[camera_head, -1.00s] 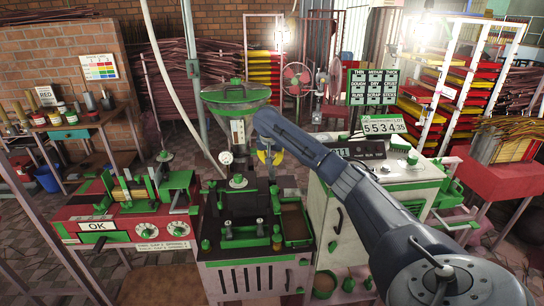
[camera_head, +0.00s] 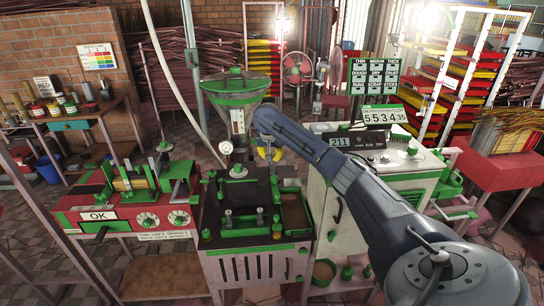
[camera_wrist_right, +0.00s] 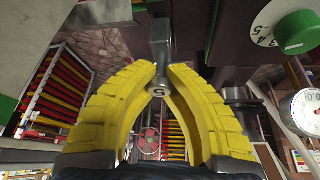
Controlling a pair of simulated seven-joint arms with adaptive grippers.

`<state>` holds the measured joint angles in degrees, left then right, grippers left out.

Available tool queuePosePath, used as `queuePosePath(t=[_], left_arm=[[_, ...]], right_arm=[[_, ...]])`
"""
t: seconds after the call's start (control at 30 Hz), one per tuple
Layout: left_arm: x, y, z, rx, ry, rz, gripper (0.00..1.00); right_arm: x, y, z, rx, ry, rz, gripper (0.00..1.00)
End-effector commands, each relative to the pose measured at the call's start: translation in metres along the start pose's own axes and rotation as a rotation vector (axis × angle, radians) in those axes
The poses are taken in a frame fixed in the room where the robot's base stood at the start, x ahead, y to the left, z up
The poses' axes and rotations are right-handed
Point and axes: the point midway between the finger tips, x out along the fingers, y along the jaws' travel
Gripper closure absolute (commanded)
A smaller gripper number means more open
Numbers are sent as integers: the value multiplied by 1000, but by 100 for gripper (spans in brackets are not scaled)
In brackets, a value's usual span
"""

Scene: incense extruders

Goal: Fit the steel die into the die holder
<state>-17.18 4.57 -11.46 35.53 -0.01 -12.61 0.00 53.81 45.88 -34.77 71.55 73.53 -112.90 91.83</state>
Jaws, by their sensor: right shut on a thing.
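My right gripper (camera_head: 269,154) has yellow fingers and is at the hopper machine, just right of its column and above the black worktop. In the right wrist view the gripper (camera_wrist_right: 159,92) is shut on a small round steel piece with a dark mark or hole in its end face, which looks like the steel die (camera_wrist_right: 159,90). A square grey metal post (camera_wrist_right: 161,38) shows right behind it. I cannot tell whether they touch. I cannot pick out the die holder with certainty. My left gripper is not in view.
The machine has a green-rimmed hopper (camera_head: 235,90), a round gauge (camera_head: 226,147) and a black worktop (camera_head: 229,200) with upright pegs. A red bench (camera_head: 130,215) stands left. A white cabinet (camera_head: 340,205) stands right, partly behind my right arm.

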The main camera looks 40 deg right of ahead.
Motion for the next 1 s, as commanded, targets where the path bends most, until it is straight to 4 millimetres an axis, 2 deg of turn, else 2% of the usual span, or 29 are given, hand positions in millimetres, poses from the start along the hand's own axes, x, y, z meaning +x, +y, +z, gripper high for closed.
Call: queuePosePath(t=[0.57,1.0], left_arm=[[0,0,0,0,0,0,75],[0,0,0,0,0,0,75]], right_arm=[[0,0,0,0,1,-1,100],[7,0,3,0,1,0,100]])
